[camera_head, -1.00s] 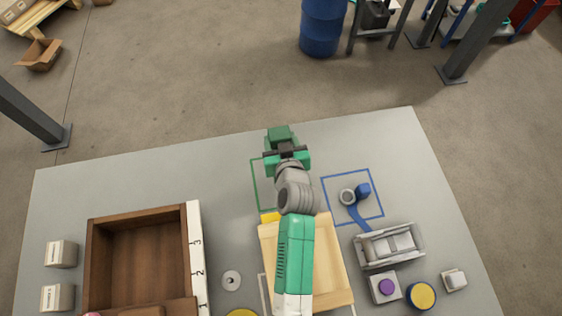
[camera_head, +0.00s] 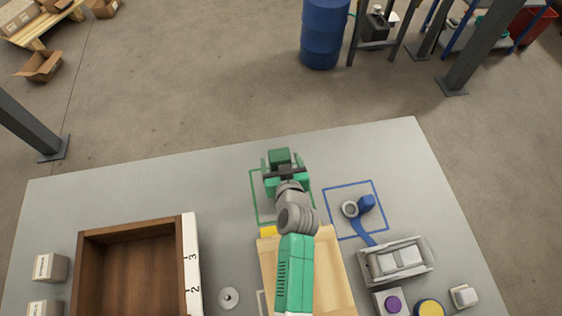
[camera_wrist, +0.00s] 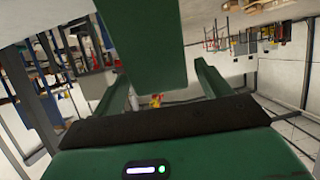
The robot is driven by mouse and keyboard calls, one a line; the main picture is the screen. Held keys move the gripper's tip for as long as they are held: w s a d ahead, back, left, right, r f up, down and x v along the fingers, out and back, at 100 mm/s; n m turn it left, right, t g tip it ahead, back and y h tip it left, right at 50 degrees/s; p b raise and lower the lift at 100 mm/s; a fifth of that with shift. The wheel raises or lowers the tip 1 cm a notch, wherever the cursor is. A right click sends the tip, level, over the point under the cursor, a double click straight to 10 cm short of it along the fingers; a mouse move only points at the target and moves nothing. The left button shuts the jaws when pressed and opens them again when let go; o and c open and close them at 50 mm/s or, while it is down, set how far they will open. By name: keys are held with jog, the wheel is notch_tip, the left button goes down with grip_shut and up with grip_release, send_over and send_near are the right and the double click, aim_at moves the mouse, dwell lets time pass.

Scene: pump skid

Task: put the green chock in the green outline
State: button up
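The green chock (camera_head: 279,157) is at the far edge of the green outline (camera_head: 254,198) in the head view, and overlaps its far side. I cannot tell whether its base rests on the table or lies inside the outline. My gripper (camera_head: 281,162) is open, with one green finger on each side of the chock and a gap beside it. In the wrist view the chock (camera_wrist: 150,45) is large and close, between my spread fingers (camera_wrist: 160,85). My gripper and arm hide the right and near parts of the outline.
A blue outline (camera_head: 328,212) with a blue part (camera_head: 365,205) lies to the right. A wooden tray (camera_head: 343,262) is under my arm, and a brown wooden box (camera_head: 84,270) stands at left. A grey metal fixture (camera_head: 395,262) is at right. The table's far left is clear.

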jog(key=shift+r, duration=0.1)
jog(key=shift+s+r+p, duration=0.2)
jog(key=shift+r+p, duration=0.05)
jog(key=shift+p, duration=0.15)
jog(key=p+v, duration=0.3)
jog(key=v, duration=0.8)
jog(key=shift+s+p, duration=0.3)
jog(key=shift+p, duration=0.05)
jog(key=shift+d, duration=0.1)
jog(key=w+a+r+t, duration=0.1)
jog(key=w+r+t, duration=0.2)
jog(key=r, duration=1.5)
jog(key=w+r+t, duration=0.2)
jog(key=r+t, duration=0.1)
jog(key=r, duration=1.5)
jog(key=s+r+t+h, duration=0.1)
jog(key=s+r+t, duration=0.1)
jog(key=s+r, duration=0.2)
jog(key=s+r+m+t+h, duration=0.1)
jog(key=s+r, duration=0.3)
jog(key=r, duration=0.7)
jog(key=s+r+m+t+h, duration=0.1)
jog(key=s+r, duration=0.3)
jog(key=r, duration=0.4)
jog(key=shift+s+a+t, duration=0.3)
jog(key=shift+a+t, duration=0.05)
jog(key=shift+t, duration=0.45)
